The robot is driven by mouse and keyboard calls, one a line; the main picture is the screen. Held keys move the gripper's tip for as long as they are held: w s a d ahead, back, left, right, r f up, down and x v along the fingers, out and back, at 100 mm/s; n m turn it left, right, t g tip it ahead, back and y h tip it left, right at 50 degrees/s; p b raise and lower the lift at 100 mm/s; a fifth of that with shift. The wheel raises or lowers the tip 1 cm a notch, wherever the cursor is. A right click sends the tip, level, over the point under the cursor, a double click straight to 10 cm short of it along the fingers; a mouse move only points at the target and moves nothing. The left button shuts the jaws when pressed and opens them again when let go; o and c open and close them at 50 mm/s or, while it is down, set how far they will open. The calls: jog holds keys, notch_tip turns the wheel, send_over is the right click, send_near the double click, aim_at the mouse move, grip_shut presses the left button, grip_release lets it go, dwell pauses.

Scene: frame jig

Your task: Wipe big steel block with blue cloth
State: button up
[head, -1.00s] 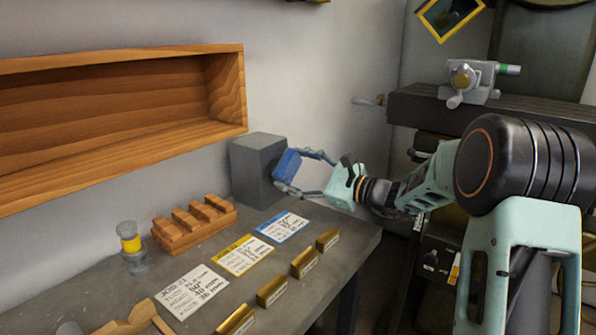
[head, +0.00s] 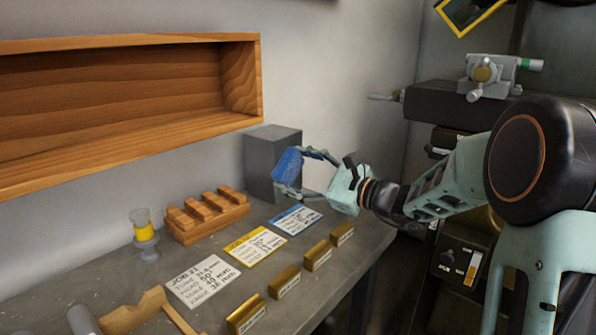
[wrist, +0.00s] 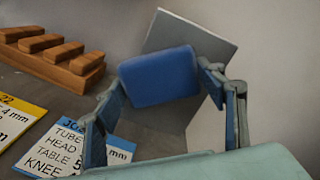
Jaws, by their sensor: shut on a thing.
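The big steel block (head: 262,150) is a grey upright block at the back of the bench, against the wall. It also shows behind the cloth in the wrist view (wrist: 185,35). My gripper (head: 289,176) is shut on the blue cloth (head: 287,166), a folded pad. In the wrist view the blue cloth (wrist: 160,76) sits between the two fingers, in front of the block's face. The cloth overlaps the block in both views; I cannot tell whether they touch. The lower part of the block is partly hidden by the cloth and gripper.
A wooden slotted rack (head: 206,215) stands left of the block. Job cards (head: 203,281) and several brass holders (head: 317,255) lie along the bench. A wooden shelf box (head: 130,150) hangs above.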

aim_at(301, 157)
jog(key=shift+s+a+b, duration=0.3)
jog(key=shift+s+a, duration=0.2)
jog(key=shift+s, duration=0.15)
jog(key=shift+s+a+b, duration=0.3)
jog(key=shift+s+a, duration=0.15)
jog(key=shift+s, duration=0.2)
jog(key=shift+r+p, duration=0.85)
jog(key=shift+r, duration=0.4)
jog(key=shift+w+d+f, duration=0.1)
jog(key=shift+w+d, duration=0.45)
jog(key=shift+w, duration=0.3)
jog(key=shift+w+d, duration=0.6)
jog(key=shift+w, duration=0.3)
jog(key=shift+w+d+f, duration=0.1)
jog(key=shift+w+d, duration=0.45)
jog(key=shift+w, duration=0.3)
jog(key=shift+s+a+b, duration=0.45)
jog(key=shift+s+a, duration=0.1)
jog(key=shift+s, duration=0.35)
jog(key=shift+s+a+b, duration=0.4)
jog(key=shift+s+a, duration=0.15)
jog(key=shift+s, duration=0.3)
jog(key=shift+s+a+b, duration=0.45)
jog(key=shift+s+a, duration=0.1)
jog(key=shift+s, duration=0.35)
jog(key=shift+r, duration=0.1)
jog(key=v, duration=0.6)
